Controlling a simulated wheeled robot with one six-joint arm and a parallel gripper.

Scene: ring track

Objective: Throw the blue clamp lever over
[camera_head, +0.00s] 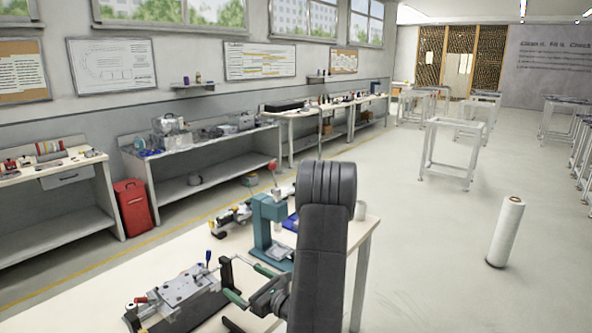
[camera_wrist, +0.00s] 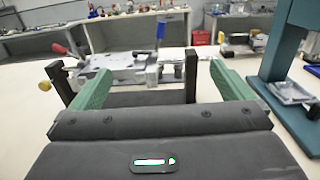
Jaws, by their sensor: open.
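The blue clamp lever (camera_head: 208,257) stands upright on a grey metal fixture (camera_head: 181,287) on the near bench. In the wrist view my gripper (camera_wrist: 123,82) shows a wide gap. The lever's base is partly hidden there.
A red-tipped handle (camera_head: 141,300) is on the fixture's left side. A teal press (camera_head: 268,225) stands on the bench behind my gripper, and at the right in the wrist view (camera_wrist: 285,45). The bench front has clear surface. A white roll (camera_head: 506,232) stands on the floor.

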